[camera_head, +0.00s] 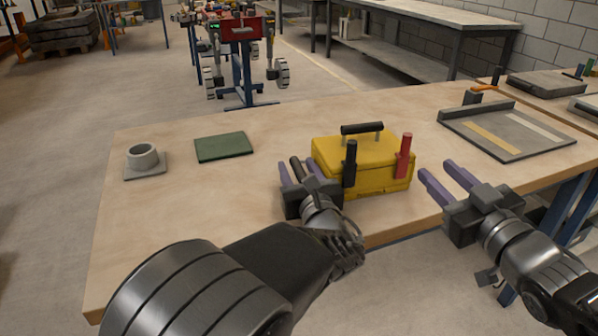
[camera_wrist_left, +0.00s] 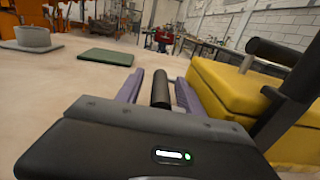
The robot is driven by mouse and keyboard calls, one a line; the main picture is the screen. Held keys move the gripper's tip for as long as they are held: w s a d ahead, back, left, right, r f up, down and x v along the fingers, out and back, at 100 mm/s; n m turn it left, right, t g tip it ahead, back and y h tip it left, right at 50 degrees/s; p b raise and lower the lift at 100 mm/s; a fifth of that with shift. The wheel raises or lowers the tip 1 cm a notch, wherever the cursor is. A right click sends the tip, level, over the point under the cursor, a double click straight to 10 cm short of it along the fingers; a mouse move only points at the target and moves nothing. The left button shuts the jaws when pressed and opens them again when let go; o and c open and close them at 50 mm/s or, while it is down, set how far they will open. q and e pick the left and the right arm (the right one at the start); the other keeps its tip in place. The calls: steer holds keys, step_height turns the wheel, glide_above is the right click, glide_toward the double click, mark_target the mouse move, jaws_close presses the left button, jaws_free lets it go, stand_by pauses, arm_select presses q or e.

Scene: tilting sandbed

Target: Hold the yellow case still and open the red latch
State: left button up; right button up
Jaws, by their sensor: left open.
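The yellow case (camera_head: 360,154) sits near the front edge of the table, with a black top handle (camera_head: 362,128). A red latch lever (camera_head: 404,157) stands upright at its front right, and a black lever (camera_head: 350,164) at its front left. My left gripper (camera_head: 297,165) is open at the case's left side. In the left wrist view a dark cylindrical bar (camera_wrist_left: 160,88) lies between its purple fingers, with gaps showing; the yellow case (camera_wrist_left: 225,90) is to the right. I cannot tell how the bar joins the case. My right gripper (camera_head: 436,167) is open and empty, right of the red latch.
A green mat (camera_head: 223,147) and a grey cup-like fixture (camera_head: 144,158) lie on the wooden table (camera_head: 180,215) to the left. A grey tray (camera_head: 507,131) lies behind and right of my right gripper. The table's left front is clear.

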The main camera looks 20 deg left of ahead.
arm_select(q)
steer(key=shift+c, duration=0.6)
jaws_close()
stand_by(0.7)
